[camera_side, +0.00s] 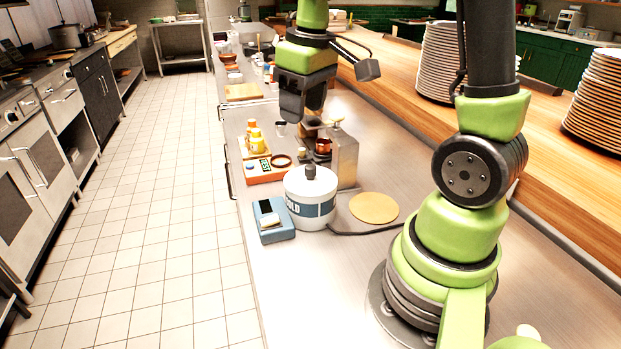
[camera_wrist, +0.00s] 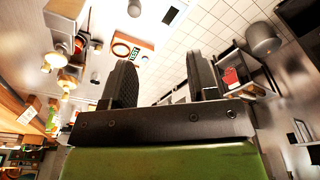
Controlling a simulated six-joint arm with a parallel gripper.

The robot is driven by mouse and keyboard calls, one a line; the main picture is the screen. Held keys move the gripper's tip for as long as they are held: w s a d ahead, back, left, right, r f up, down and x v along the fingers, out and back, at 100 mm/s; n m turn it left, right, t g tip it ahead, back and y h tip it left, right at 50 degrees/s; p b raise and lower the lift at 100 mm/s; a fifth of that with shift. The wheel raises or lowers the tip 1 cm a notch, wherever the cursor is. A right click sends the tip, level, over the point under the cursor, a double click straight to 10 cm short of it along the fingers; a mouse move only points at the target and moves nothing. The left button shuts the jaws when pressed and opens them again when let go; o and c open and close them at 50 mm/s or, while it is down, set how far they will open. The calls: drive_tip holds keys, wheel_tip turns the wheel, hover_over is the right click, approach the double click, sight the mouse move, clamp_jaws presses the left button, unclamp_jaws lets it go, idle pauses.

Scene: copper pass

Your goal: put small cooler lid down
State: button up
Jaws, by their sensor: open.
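The small cooler (camera_side: 311,207) is a white tub with a blue band, standing on the steel counter in the side view. Its white lid (camera_side: 308,183) sits on top, with a dark knob (camera_side: 310,170) in the middle. The lid looks level, but I cannot tell how snugly it fits. My gripper (camera_side: 301,112) hangs in the air above and beyond the cooler, apart from the lid. In the wrist view the two dark fingers (camera_wrist: 163,80) stand wide apart with nothing held between them.
A steel box (camera_side: 345,160) stands just behind the cooler. A blue device (camera_side: 271,220) is to its left, a round tan board (camera_side: 374,208) to its right. An orange tray (camera_side: 264,171) and yellow bottles (camera_side: 256,142) stand beyond. The counter's front is clear.

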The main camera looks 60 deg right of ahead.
drive_tip(key=n+g, duration=0.1)
drive_tip(key=g, duration=0.1)
hover_over(310, 167)
wheel_tip(310, 167, down, 4)
drive_tip(key=shift+f, duration=0.25)
wheel_tip(310, 167, down, 4)
drive_tip(key=shift+f, duration=0.2)
wheel_tip(310, 167, down, 6)
drive_tip(key=shift+r, duration=0.15)
drive_tip(key=shift+c, duration=0.2)
clamp_jaws()
